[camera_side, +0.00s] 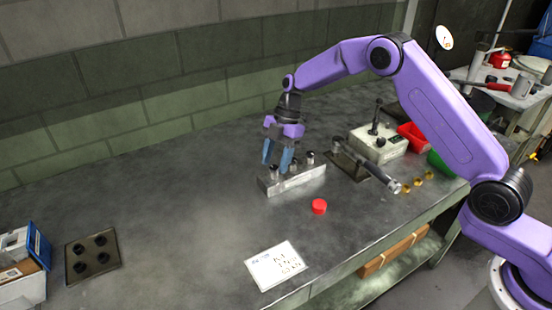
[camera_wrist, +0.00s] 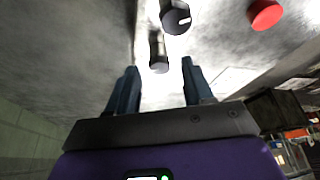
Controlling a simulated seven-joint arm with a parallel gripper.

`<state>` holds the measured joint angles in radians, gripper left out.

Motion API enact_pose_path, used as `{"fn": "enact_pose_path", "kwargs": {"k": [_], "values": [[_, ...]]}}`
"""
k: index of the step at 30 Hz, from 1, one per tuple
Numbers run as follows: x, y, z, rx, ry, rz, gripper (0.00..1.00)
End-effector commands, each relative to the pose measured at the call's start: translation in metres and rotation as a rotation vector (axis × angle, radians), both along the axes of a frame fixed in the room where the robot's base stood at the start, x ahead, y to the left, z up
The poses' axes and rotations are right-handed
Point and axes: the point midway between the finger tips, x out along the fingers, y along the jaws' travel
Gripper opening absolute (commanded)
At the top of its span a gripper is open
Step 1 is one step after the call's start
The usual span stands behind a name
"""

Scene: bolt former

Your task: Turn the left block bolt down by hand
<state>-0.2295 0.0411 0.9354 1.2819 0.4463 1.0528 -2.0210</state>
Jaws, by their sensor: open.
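A bright metal block (camera_side: 296,183) lies on the bench in the side view, with several dark-topped bolts standing along it. The left bolt (camera_side: 274,173) is at its left end, close under my gripper (camera_side: 277,160). My gripper points down with its two blue fingers apart and empty. In the wrist view my gripper (camera_wrist: 160,80) shows a dark bolt (camera_wrist: 158,55) just ahead of the gap between the fingers, apart from both. Another dark bolt head (camera_wrist: 176,18) with a white mark is farther up. I cannot tell how deep the left bolt sits.
A red cap (camera_side: 319,207) lies in front of the block. A torque wrench-like tool (camera_side: 374,173) lies right of it, near a control box (camera_side: 379,140) and red bin (camera_side: 412,136).

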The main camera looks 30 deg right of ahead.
Motion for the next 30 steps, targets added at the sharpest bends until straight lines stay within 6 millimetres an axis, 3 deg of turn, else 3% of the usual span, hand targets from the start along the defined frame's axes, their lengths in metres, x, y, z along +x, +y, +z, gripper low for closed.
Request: {"fn": "enact_pose_path", "kwargs": {"k": [8,10,13,14,23,30], "values": [[-0.0002,0.0005,-0.0015,0.0,-0.001,-0.001,0.51],[-0.0002,0.0004,-0.0014,0.0,-0.001,-0.001,0.35],[0.0,0.0004,-0.0014,0.0,-0.001,-0.001,0.02],[0.0,0.0003,-0.0013,0.0,-0.001,-0.001,0.0],[0.0,0.0,-0.0008,0.0,-0.001,-0.026,0.0],[-0.0013,-0.0011,-0.0005,0.001,-0.001,-0.142,0.0]]}}
